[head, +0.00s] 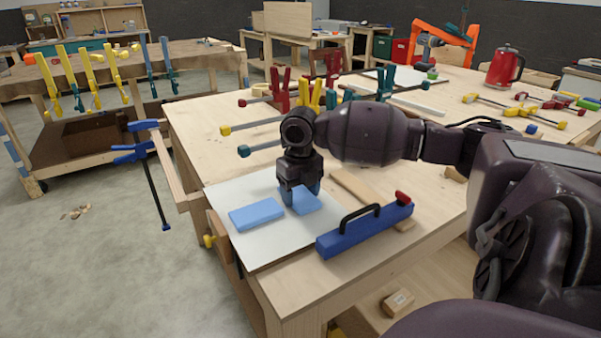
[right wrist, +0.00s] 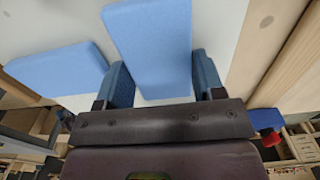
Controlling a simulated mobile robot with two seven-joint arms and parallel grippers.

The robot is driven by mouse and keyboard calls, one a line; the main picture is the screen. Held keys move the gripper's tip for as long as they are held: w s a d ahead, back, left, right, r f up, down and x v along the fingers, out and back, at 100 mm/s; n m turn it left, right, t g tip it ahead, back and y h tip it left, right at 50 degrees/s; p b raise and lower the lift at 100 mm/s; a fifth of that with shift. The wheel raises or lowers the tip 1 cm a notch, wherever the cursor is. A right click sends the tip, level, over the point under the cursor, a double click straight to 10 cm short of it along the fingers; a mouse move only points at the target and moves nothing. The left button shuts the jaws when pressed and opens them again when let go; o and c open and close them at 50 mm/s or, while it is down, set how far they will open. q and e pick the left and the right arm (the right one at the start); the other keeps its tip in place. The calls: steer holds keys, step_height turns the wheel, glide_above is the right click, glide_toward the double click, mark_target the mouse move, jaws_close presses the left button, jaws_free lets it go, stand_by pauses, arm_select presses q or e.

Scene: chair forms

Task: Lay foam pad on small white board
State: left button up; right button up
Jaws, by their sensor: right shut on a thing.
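The small white board (head: 275,240) lies flat on the near corner of the wooden workbench. One blue foam pad (head: 256,214) lies on the board's left part; it also shows at the left of the right wrist view (right wrist: 62,69). My right gripper (head: 299,198) points down over the board, shut on a second blue foam pad (head: 308,204). In the right wrist view this pad (right wrist: 152,40) extends out between the fingers. The held pad is over the board, low and close to it; I cannot tell whether it touches. My left gripper is out of view.
A blue tool with a black handle (head: 365,231) stands at the board's right edge, near a wooden strip (head: 352,187). Several clamps (head: 262,124) lie behind my right arm. A blue clamp (head: 140,152) juts from the bench's left side. A red kettle (head: 505,66) stands far right.

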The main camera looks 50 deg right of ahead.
mark_target(300, 195)
steer(key=o, duration=1)
steer(key=shift+c, duration=0.2)
step_height(300, 195, up, 11)
steer(key=p, duration=0.2)
